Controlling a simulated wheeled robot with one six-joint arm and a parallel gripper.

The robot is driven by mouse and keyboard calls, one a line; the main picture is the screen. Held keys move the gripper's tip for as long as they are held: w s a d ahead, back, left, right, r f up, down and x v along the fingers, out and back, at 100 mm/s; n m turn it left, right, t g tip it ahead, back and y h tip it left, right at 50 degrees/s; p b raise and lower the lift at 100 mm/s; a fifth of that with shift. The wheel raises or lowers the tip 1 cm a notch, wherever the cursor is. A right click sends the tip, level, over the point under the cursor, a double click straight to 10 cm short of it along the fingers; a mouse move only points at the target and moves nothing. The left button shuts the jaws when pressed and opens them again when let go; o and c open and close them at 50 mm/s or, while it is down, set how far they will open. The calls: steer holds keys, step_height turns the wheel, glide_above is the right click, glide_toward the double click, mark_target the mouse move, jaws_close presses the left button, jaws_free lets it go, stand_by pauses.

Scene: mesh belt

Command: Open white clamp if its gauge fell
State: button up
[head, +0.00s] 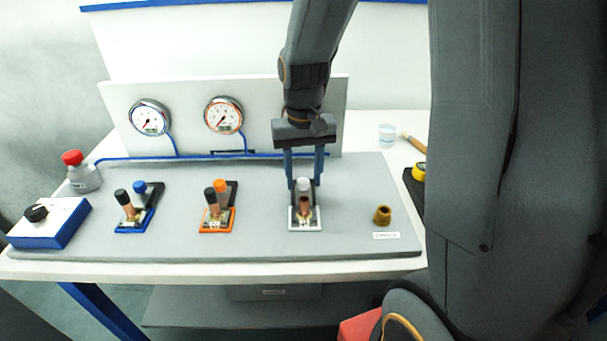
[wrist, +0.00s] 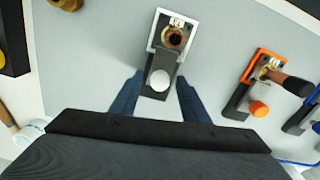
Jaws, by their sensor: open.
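The white clamp (head: 305,224) sits on the grey panel below my arm, with its white frame also in the wrist view (wrist: 155,40). My gripper (head: 304,184) is open around that lever, pointing down. Two gauges show on the upright board: a blue-marked gauge (head: 150,117) and an orange-marked gauge (head: 224,114). Both needles are too small to read surely. No gauge for the white clamp is visible; my arm covers the board's right part.
An orange clamp (head: 217,226) and a blue clamp (head: 134,226) stand to the left. A red button (head: 72,158) and a blue box with a black knob (head: 48,222) are at far left. A brass fitting (head: 382,215) is to the right. A cup (head: 386,135) stands behind.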

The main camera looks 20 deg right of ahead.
jaws_close()
steer(key=shift+w+d+r, duration=0.1)
steer(key=shift+w+d, duration=0.1)
steer(key=shift+w, duration=0.45)
steer(key=shift+w+d, duration=0.2)
steer(key=shift+w, duration=0.4)
jaws_free()
step_height(320, 180, up, 8)
steer(key=b, duration=0.1)
